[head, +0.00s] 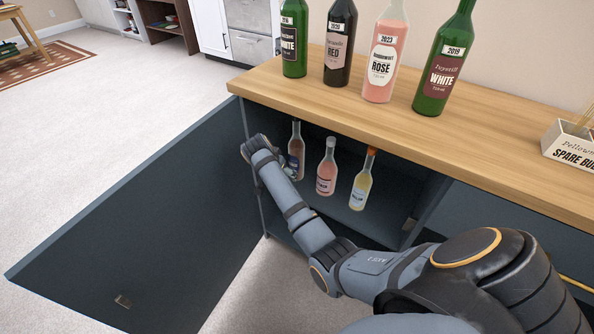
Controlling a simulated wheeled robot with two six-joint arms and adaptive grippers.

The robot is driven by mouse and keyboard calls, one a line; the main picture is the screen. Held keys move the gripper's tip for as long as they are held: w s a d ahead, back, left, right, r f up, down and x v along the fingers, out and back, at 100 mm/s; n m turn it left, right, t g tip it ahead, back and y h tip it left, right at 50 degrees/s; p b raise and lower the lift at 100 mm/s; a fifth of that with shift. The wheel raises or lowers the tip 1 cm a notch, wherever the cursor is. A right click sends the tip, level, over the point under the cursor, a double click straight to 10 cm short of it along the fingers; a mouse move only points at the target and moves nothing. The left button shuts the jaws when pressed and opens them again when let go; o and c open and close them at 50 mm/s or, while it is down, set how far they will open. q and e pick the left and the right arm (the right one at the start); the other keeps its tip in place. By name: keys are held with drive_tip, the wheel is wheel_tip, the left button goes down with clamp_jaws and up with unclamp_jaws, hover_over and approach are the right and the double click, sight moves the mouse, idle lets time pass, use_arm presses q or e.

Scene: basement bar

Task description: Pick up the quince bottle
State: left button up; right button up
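Three small bottles stand on the shelf inside the open cabinet: a dark brownish one (296,146) at left, a pink one (327,170) in the middle and a yellow one (362,183) with an orange top at right. Their labels are too small to read, so I cannot confirm which is the quince bottle; the yellow colour would fit. My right arm reaches from the lower right into the cabinet's left side. My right gripper (288,168) is at the brownish bottle, mostly hidden by its own wrist; I cannot tell whether it touches it. My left gripper is out of view.
The cabinet door (150,230) stands wide open at left. Large wine bottles, including a green one (446,62) and a rosé (384,55), stand on the wooden counter (330,115) above. A spare-items box (566,150) sits at right.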

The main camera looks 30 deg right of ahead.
sight(295, 152)
drive_tip(key=w+d, duration=0.1)
drive_tip(key=d, duration=0.1)
drive_tip(key=w+d+b, duration=0.1)
drive_tip(key=w+d, duration=0.2)
drive_tip(key=d, duration=0.2)
drive_tip(key=shift+w+r+b, duration=0.2)
drive_tip(key=shift+w+b, duration=0.1)
drive_tip(key=shift+w, duration=0.1)
drive_tip(key=shift+w+d, duration=0.25)
drive_tip(key=shift+d, duration=0.15)
drive_tip(key=shift+w+d+f+b, duration=0.2)
drive_tip(key=shift+w+d+b, duration=0.6)
drive_tip(key=shift+d, duration=0.4)
drive_tip(key=shift+b+x, duration=0.3)
drive_tip(key=shift+x, duration=0.75)
drive_tip(key=shift+f, duration=0.15)
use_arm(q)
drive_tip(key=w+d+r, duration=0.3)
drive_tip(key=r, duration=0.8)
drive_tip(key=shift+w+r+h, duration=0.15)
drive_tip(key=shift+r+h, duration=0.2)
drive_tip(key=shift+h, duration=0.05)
use_arm(e)
drive_tip(key=shift+c, duration=0.4)
